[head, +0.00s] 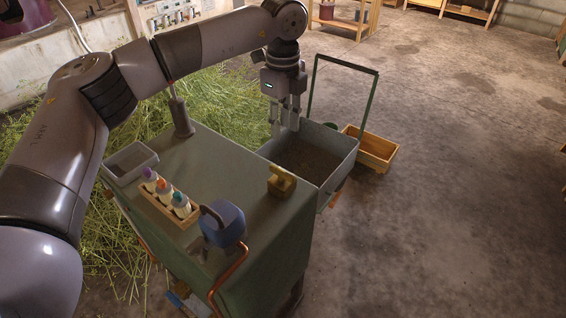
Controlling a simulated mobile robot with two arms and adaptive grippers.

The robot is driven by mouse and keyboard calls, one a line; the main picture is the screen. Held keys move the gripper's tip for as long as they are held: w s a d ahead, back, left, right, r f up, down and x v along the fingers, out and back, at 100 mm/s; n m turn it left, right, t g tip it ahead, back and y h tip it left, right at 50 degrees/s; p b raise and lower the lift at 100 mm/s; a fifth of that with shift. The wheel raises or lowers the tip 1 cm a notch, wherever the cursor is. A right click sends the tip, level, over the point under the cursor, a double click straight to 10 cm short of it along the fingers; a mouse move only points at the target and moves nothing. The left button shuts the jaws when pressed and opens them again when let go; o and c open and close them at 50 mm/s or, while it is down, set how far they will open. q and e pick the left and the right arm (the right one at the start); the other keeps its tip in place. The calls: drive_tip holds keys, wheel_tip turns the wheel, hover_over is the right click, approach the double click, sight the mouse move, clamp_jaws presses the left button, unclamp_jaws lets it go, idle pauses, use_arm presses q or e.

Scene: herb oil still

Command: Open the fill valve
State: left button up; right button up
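I cannot make out a fill valve for certain in the head view. A wall panel (178,14) with small round fittings is at the top left, too small and partly cut off to tell what they are. My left arm reaches across from the left. The wall panel is far behind and to the left of this gripper. My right gripper is not in view.
A green bench (235,177) carries a blue can (223,222), a wooden rack of capped bottles (168,205), a grey tray (130,163) and a small brass-coloured block (281,182). Cut herbs (215,98) lie behind it. A wooden crate (372,150) stands beyond the tub. Floor at right is clear.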

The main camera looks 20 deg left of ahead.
use_arm(q)
approach(282, 170)
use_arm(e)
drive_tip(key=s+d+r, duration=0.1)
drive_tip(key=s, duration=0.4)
use_arm(q)
drive_tip(key=shift+s+f+p, duration=0.15)
drive_tip(key=shift+f+p, duration=0.4)
drive_tip(key=shift+p, duration=0.05)
wheel_tip(282, 170, down, 5)
drive_tip(key=shift+r+p, duration=0.1)
drive_tip(key=shift+p, duration=0.4)
wheel_tip(282, 170, down, 2)
drive_tip(key=shift+f, duration=0.6)
drive_tip(key=shift+c, duration=1.9)
clamp_jaws()
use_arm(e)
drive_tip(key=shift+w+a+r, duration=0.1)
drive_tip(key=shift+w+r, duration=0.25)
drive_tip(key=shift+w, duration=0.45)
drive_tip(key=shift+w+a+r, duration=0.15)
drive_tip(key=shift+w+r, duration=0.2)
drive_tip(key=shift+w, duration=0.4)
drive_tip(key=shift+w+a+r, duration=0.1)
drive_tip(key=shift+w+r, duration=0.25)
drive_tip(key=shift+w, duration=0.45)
